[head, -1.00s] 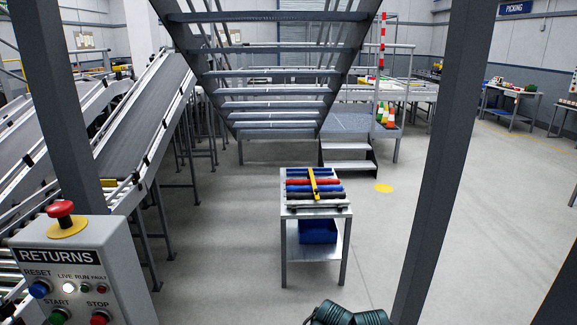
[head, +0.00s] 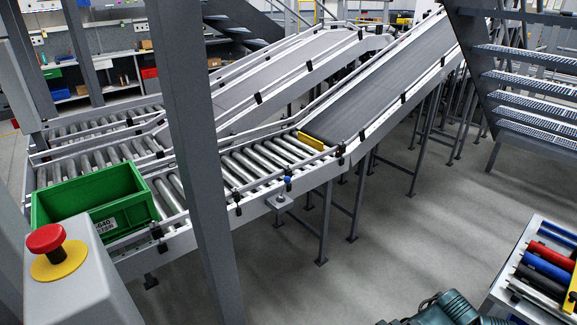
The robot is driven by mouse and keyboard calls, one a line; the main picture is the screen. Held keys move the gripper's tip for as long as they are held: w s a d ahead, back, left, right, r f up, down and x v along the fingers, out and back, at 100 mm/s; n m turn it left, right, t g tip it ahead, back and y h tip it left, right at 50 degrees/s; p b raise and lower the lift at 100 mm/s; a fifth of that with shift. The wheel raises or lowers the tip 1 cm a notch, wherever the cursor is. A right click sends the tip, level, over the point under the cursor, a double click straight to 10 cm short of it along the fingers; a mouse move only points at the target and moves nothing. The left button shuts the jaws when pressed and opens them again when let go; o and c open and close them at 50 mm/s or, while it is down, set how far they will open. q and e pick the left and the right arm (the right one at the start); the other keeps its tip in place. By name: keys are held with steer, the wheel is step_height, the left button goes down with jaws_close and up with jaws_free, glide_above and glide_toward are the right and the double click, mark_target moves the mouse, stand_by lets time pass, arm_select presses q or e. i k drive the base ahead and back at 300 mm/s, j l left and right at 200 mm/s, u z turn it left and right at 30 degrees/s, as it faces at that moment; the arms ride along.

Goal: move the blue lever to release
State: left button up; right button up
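A small blue knob (head: 288,180), which looks like the top of the blue lever, stands at the near side of the roller conveyor. Below it is a small grey bracket (head: 279,202) fixed to the conveyor's side rail. The lever's exact angle is too small to tell. A yellow bar (head: 297,143) lies across the conveyor just behind it, where the rollers meet the dark inclined belt. Neither of my grippers is in view.
A green crate (head: 95,205) sits on the rollers at left. A grey post (head: 195,150) rises between it and the lever. A control box (head: 75,295) with a red button (head: 45,239) is at near left. A tool table (head: 500,290) and dark green ribbed object (head: 450,312) are lower right.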

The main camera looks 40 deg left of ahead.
mark_target(287, 179)
steer(key=i+j+u, duration=0.1)
steer(key=i+u, duration=0.75)
steer(key=i+l+u, duration=0.15)
steer(key=u, duration=0.3)
steer(key=i, duration=0.1)
